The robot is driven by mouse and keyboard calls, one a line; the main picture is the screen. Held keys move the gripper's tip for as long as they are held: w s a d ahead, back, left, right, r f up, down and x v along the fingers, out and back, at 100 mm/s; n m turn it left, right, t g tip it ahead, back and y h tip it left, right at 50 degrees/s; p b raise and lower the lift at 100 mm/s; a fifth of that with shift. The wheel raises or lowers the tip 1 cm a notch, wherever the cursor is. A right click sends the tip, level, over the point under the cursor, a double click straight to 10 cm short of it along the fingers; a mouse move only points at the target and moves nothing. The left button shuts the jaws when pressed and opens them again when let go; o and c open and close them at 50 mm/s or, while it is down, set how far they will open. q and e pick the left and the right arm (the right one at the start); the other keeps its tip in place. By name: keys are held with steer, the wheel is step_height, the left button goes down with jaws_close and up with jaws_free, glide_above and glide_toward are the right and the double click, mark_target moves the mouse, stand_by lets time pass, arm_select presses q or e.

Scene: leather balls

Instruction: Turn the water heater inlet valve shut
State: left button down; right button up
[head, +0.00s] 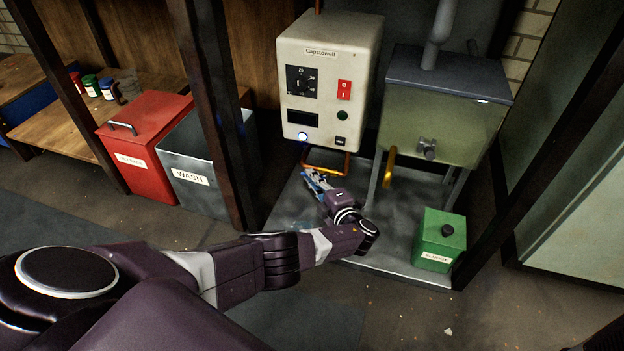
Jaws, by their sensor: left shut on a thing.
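The water heater (325,85) is a cream box labelled "Capstowell", with a dial, a red switch and a lit blue-white button. Copper pipe (345,165) loops under its base. My left arm reaches in from the lower left, and my left gripper (312,177) is under the heater beside the copper pipe. It is shut on the inlet valve, which is mostly hidden; some blue shows at the fingers, but I cannot tell how far the valve is turned. My right gripper is out of view.
A green-grey tank (440,115) with a tap stands right of the heater. A green box (439,240) sits on the metal tray (400,262). Dark posts (210,110) and red (150,145) and grey bins (195,165) stand left.

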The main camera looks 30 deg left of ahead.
arm_select(q)
steer(key=shift+d+r+m+t+y+b, duration=0.15)
steer(key=shift+r+m+t+y+b, duration=0.15)
steer(key=shift+m+t+y+b, duration=0.5)
steer(key=shift+d+r+m+t+y+b, duration=0.15)
steer(key=shift+r+m+t+y+b, duration=0.2)
steer(key=shift+m+b, duration=0.85)
steer(key=shift+d+r+m+t+y+b, duration=0.3)
steer(key=shift+m+y+b, duration=0.35)
steer(key=shift+b, duration=0.75)
steer(key=shift+a, duration=0.15)
steer(key=c, duration=2)
jaws_free()
steer(key=shift+c, duration=0.2)
